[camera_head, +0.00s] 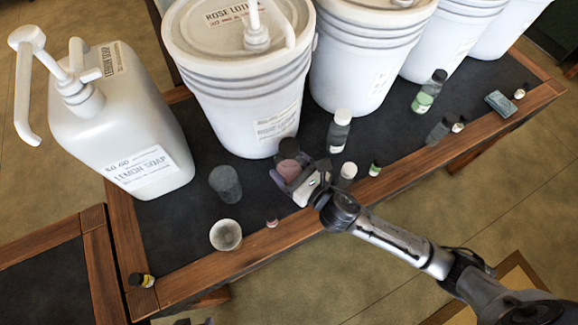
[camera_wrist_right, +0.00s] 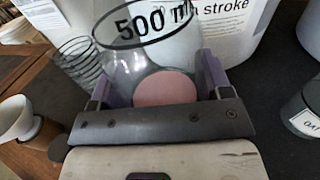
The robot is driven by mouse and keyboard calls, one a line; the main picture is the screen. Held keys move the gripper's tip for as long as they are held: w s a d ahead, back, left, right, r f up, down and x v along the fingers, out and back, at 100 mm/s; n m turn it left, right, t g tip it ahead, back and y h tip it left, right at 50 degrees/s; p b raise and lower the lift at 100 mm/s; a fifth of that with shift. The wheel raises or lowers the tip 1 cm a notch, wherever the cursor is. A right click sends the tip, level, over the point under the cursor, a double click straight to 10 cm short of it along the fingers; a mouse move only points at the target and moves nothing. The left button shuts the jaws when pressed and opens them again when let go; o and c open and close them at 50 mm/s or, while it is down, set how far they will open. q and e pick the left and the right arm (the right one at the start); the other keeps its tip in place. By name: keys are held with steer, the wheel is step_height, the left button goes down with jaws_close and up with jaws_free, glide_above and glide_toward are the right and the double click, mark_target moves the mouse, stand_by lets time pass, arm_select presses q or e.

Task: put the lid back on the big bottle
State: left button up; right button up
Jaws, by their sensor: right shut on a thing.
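My left gripper is not in view.
A white rose lotion bucket (camera_head: 240,80) stands close behind the gripper. A clear beaker (camera_head: 225,184) and a white cup (camera_head: 226,235) stand left. A white-capped bottle (camera_head: 339,130) and several small bottles stand right. A lemon soap pump bottle (camera_head: 130,130) is far left.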

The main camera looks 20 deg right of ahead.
steer(key=shift+r, duration=0.1)
steer(key=o, duration=1.7)
steer(key=v, duration=1.2)
